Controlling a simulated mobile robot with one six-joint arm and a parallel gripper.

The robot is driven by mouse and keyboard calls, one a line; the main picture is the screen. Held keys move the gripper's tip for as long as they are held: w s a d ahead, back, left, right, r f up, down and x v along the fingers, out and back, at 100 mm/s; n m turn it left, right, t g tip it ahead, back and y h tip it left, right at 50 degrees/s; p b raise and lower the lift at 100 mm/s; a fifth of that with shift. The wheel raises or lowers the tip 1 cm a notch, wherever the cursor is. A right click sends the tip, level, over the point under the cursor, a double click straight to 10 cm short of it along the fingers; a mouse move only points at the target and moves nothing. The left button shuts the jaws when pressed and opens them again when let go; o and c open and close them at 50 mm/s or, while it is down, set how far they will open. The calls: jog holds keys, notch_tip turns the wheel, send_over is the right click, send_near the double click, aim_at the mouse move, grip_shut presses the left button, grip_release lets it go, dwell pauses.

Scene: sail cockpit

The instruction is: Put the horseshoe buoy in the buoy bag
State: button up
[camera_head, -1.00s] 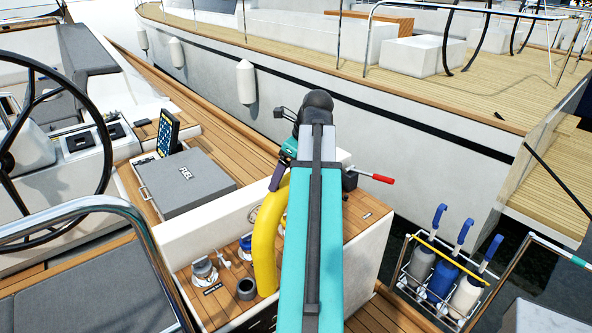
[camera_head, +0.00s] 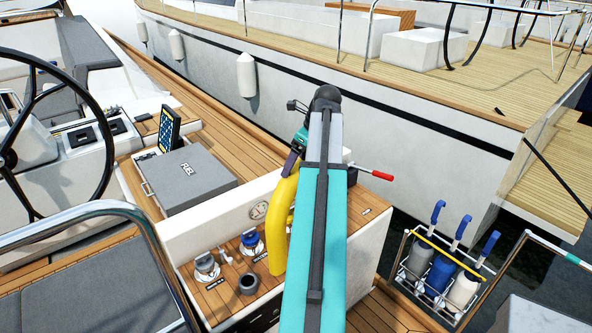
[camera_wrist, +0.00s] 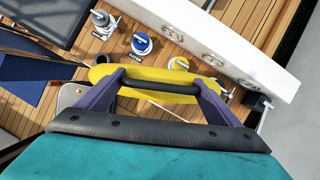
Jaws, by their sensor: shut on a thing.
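The yellow horseshoe buoy (camera_head: 284,225) hangs from my gripper (camera_head: 294,155) above the winch console in the head view, partly hidden behind my teal arm. In the wrist view the buoy (camera_wrist: 150,82) lies across the purple fingers of my gripper (camera_wrist: 160,86), which are shut on it. A black bar spans between the fingers in front of the buoy. Only part of the horseshoe shape shows. I cannot make out the buoy bag with certainty in either view.
The console carries winches (camera_head: 206,268), a dark cup (camera_head: 248,284) and a red-tipped lever (camera_head: 375,174). A grey fuel box (camera_head: 188,178) stands to its left, a steering wheel (camera_head: 15,160) beyond. A rack of bottle-like items (camera_head: 438,272) hangs at right.

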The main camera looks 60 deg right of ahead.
aim_at(297, 168)
jog(key=shift+f+p, duration=1)
jog(key=shift+f, duration=0.7)
jog(key=o, duration=1.9)
jog(key=shift+f, duration=0.1)
jog(key=shift+o, duration=0.2)
jog(key=shift+s+r, duration=0.1)
jog(key=shift+r, duration=0.1)
jog(key=b+v, duration=0.4)
jog(key=v, duration=0.7)
jog(key=shift+r+b, duration=0.35)
jog(key=shift+s+a, duration=0.1)
